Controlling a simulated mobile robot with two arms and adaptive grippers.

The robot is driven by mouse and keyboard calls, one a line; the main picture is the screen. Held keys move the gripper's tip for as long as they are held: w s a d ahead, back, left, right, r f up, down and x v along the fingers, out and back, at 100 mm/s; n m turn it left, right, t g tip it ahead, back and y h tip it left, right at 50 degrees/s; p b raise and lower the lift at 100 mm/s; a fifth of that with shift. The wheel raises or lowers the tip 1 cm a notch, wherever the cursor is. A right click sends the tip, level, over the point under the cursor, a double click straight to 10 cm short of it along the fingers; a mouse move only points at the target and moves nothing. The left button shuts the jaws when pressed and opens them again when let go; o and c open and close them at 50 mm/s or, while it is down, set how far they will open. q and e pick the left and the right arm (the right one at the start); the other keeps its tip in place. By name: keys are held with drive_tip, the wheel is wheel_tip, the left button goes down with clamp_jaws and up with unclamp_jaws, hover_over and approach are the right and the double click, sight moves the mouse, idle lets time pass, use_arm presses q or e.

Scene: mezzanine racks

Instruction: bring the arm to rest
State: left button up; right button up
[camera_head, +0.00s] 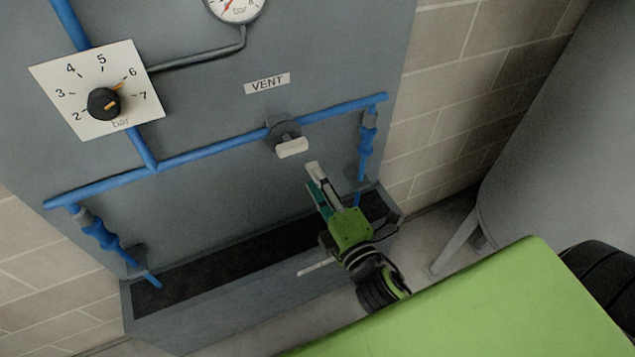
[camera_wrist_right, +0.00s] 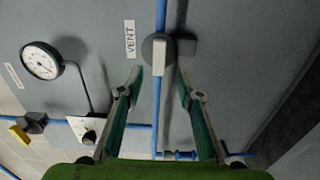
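My right gripper (camera_head: 317,179) is in front of the grey panel, just below and right of the vent valve. In the right wrist view its two teal-lined fingers (camera_wrist_right: 160,85) stand apart with nothing held between them. The vent valve (camera_head: 289,142) has a pale handle on a grey round body on the blue pipe, under the VENT label (camera_head: 267,83). In the right wrist view the valve handle (camera_wrist_right: 159,56) appears ahead of the gap between the fingertips, apart from both. My left gripper is in neither view.
A knob (camera_head: 104,103) on a white bar scale and a pressure gauge (camera_head: 236,8) sit on the panel. A dark trough (camera_head: 240,258) runs along its foot. A yellow-handled valve (camera_wrist_right: 19,134) shows in the wrist view. A large grey tank (camera_head: 560,140) stands at the right.

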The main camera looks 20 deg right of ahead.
drive_tip(key=shift+s, duration=0.3)
drive_tip(key=shift+f, duration=0.1)
drive_tip(key=s+f+m+g+b, duration=0.1)
drive_tip(key=s+f+m+g, duration=0.25)
drive_tip(key=f, duration=0.95)
drive_tip(key=s+a+f+m+g, duration=0.1)
drive_tip(key=s+f+m+g, duration=0.2)
drive_tip(key=f, duration=1.1)
drive_tip(key=s+f+m+g+b, duration=0.1)
drive_tip(key=s+f+m+g, duration=0.3)
drive_tip(key=f, duration=0.9)
drive_tip(key=s+d+f+m+g, duration=0.2)
drive_tip(key=s+f, duration=0.7)
drive_tip(key=s, duration=0.5)
drive_tip(key=s+d+f+m+g, duration=0.3)
drive_tip(key=s+f, duration=0.7)
drive_tip(key=s, duration=0.4)
drive_tip(key=shift+d+g+h+b, duration=0.3)
drive_tip(key=shift+d+g, duration=0.35)
drive_tip(key=shift+g, duration=0.1)
drive_tip(key=shift+s, duration=0.1)
